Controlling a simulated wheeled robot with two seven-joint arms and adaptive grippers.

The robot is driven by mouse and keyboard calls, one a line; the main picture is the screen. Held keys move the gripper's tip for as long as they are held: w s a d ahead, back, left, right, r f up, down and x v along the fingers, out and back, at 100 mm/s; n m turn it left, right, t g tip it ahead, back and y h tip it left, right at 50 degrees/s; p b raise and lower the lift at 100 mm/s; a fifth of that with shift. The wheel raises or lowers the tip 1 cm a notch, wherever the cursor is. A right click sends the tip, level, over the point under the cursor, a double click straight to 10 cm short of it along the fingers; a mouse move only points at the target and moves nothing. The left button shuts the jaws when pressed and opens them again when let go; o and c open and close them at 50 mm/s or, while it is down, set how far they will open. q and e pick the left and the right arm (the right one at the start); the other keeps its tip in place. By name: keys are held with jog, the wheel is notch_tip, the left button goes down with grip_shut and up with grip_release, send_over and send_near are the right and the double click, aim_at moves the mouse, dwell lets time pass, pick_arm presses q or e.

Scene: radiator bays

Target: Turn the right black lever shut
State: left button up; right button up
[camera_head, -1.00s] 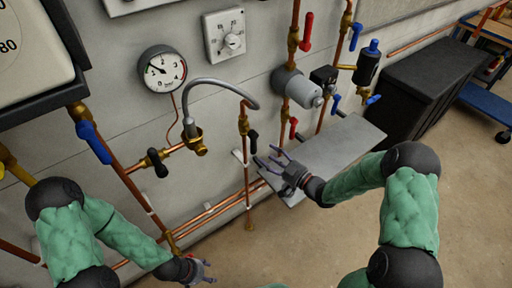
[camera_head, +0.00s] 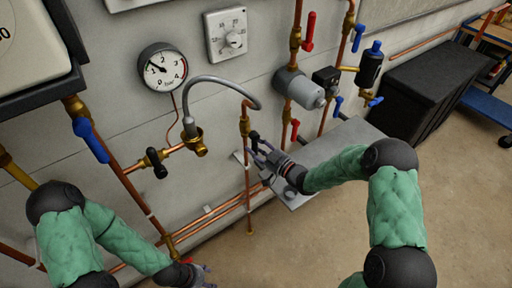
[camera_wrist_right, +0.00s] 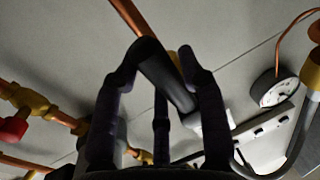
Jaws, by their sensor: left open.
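The right black lever (camera_head: 254,137) sits on the vertical copper pipe right of the grey hose. My right gripper (camera_head: 262,154) is at this lever, its fingers partly covering it in the head view. In the right wrist view the lever's dark handle (camera_wrist_right: 165,75) lies slanted between the fingers of my right gripper (camera_wrist_right: 165,60). I cannot tell whether the fingers press on it. My left gripper (camera_head: 203,277) is open, low at the bottom edge, away from the levers. The left black lever (camera_head: 155,162) is on the horizontal branch below the gauge.
A pressure gauge (camera_head: 162,68) and the grey hose (camera_head: 225,82) are left of the right lever. A grey shelf (camera_head: 335,145) lies under my right forearm. Red levers (camera_head: 309,32) and a grey cylinder (camera_head: 298,88) are to the right. Low horizontal pipes run along the wall.

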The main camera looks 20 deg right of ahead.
grip_shut()
jog(key=shift+s+a+m, duration=0.25)
jog(key=shift+a+m, duration=0.35)
jog(key=shift+m, duration=0.5)
jog(key=s+a+r+m+t+h+p, duration=0.1)
jog(key=a+r+m+t+h+p, duration=0.1)
jog(key=m, duration=1.6)
jog(key=shift+s+a+r+t+p, duration=0.4)
jog(key=shift+a+r+t+p, duration=0.4)
jog(key=shift+a+r+p, duration=0.6)
jog(key=shift+r, duration=0.3)
